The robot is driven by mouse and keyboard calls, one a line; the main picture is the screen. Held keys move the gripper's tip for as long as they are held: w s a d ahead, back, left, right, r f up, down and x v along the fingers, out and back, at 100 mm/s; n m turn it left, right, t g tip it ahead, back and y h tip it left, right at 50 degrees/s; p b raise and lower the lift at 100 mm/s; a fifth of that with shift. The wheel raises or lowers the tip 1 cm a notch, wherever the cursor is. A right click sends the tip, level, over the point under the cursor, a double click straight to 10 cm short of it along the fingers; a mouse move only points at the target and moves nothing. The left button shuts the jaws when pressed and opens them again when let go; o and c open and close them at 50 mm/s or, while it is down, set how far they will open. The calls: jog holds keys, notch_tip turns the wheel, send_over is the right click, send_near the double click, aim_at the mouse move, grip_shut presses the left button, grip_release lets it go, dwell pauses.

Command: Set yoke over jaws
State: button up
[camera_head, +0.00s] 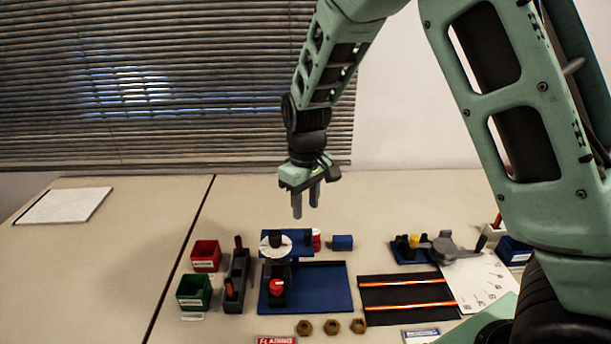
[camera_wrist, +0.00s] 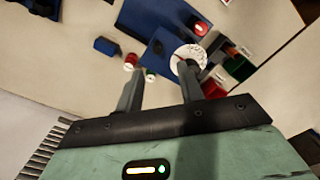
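A blue base plate (camera_head: 325,287) carries a dark upright fixture with a red knob (camera_head: 277,287). A raised blue bridge-like piece (camera_head: 297,240) with a white dial (camera_head: 273,246) stands at its back; this may be the yoke, but I cannot tell for sure. The jaws are not clearly distinguishable. My gripper (camera_head: 306,206) is open and empty, fingers down, above and behind the bridge piece. In the wrist view my gripper's fingers (camera_wrist: 158,72) are apart; the dial (camera_wrist: 188,57) shows by one fingertip, and the blue plate (camera_wrist: 150,18) lies beyond.
A blue block (camera_head: 342,242) and a red-and-white cylinder (camera_head: 317,240) stand behind the plate. Red (camera_head: 206,256) and green (camera_head: 194,291) bins and a dark holder (camera_head: 237,281) are left. A black mat with orange rods (camera_head: 405,308) is right. Brass nuts (camera_head: 332,327) lie in front.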

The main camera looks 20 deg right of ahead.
notch_tip(320, 180, up, 8)
jog(key=shift+b, duration=0.3)
dwell(0.3)
jog(key=s+a+n, duration=0.1)
jog(key=s+a, duration=0.2)
jog(key=s, duration=0.6)
jog(key=s+a+f+n, duration=0.1)
jog(key=s+a, duration=0.2)
jog(key=s, duration=0.6)
jog(key=s+a+f+n, duration=0.1)
jog(key=s+a, duration=0.3)
jog(key=s, duration=0.5)
jog(key=shift+s+y, duration=0.25)
jog(key=shift+y, duration=0.05)
